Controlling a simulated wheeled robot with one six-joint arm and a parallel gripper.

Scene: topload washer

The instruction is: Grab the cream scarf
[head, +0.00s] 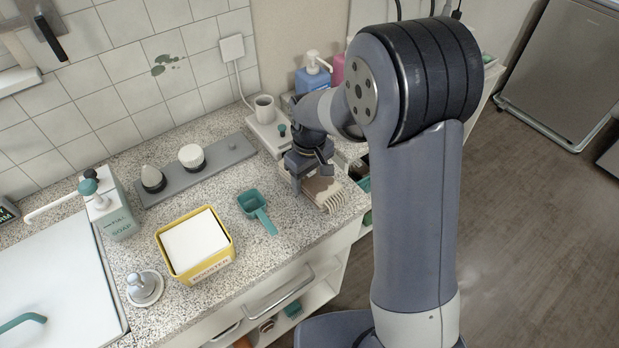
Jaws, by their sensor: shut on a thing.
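The cream scarf (328,196) is a small folded cloth with a ribbed or fringed edge, lying at the right end of the speckled counter (290,235). It shows a brownish part beside the cream. My gripper (302,180) is over the scarf's left side, pointing down, and is shut on it. The fingertips are largely hidden by the gripper body and the cloth. I cannot tell whether the scarf is lifted off the counter.
A teal scoop (257,209) lies left of my gripper. A yellow tin (196,246) of white powder stands further left, near a soap bottle (118,208). A cup (264,108) and blue pump bottle (313,75) stand behind. The counter's front edge is close to the scarf.

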